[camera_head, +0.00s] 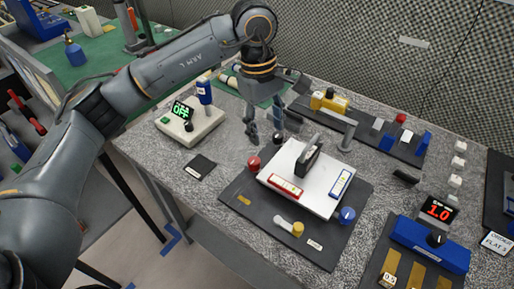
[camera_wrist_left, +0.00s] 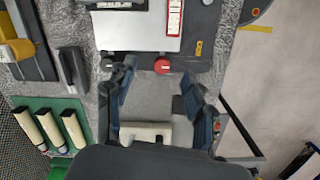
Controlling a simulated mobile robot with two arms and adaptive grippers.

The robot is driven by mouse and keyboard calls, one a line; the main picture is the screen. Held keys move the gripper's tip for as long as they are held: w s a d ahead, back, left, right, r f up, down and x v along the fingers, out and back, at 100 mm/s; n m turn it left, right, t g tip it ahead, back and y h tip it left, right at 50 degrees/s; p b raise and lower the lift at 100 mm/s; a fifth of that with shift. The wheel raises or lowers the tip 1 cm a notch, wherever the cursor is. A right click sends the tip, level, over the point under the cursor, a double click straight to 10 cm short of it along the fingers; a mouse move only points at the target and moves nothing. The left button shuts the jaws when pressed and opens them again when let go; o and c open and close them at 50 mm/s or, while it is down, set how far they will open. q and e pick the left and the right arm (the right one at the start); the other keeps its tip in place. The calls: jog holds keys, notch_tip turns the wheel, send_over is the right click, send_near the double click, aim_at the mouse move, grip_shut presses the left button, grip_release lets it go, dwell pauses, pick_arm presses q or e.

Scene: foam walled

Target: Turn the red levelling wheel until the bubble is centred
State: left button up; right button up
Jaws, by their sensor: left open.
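The red levelling wheel (camera_head: 254,163) sits at the left corner of a white plate (camera_head: 306,207) on a dark base. It also shows in the left wrist view (camera_wrist_left: 162,66). A red-framed vial (camera_head: 286,187) and a blue-framed vial (camera_head: 341,183) lie on the plate; their bubbles are too small to make out. My left gripper (camera_head: 264,138) is open and empty, pointing down just behind the red wheel. In the left wrist view, its spread fingers (camera_wrist_left: 158,74) stand either side of the wheel's line. I cannot tell how high they are above it. My right gripper is out of view.
A dark handle-shaped block (camera_head: 308,158) stands on the plate. A white box with a green display (camera_head: 190,127) is left of my gripper. A blue device reading 1.0 (camera_head: 430,244) is at right.

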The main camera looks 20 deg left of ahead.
aim_at(254, 160)
pick_arm(q)
jog(key=shift+y, duration=0.7)
jog(key=a+f+p, duration=0.1)
jog(key=f, duration=0.2)
jog(key=a+f, duration=0.1)
jog(key=f, duration=0.3)
jog(key=a+f+p, duration=0.1)
jog(key=f, duration=0.3)
jog(key=shift+w+p, duration=0.35)
jog(key=shift+w, duration=0.05)
jog(key=shift+f, duration=0.8)
jog(key=shift+c, duration=0.2)
grip_shut()
